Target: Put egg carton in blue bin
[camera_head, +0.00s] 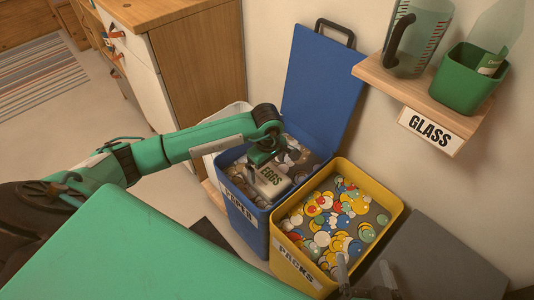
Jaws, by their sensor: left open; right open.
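The egg carton (271,180), pale with the word EGGS on it, lies tilted inside the open blue bin (241,213), on top of other contents. My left gripper (263,158) is open over the bin, just above the carton, and hides part of it. I cannot tell whether its fingers touch the carton. My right gripper (363,272) is open and empty at the bottom edge, in front of the yellow bin, and only partly in view.
The yellow bin (292,262) holds many coloured round pieces. The blue lid (318,85) stands raised behind the bins. A grey lid (440,262) lies right of the yellow bin. A wall shelf (385,80) holds a jug and a green container (465,85).

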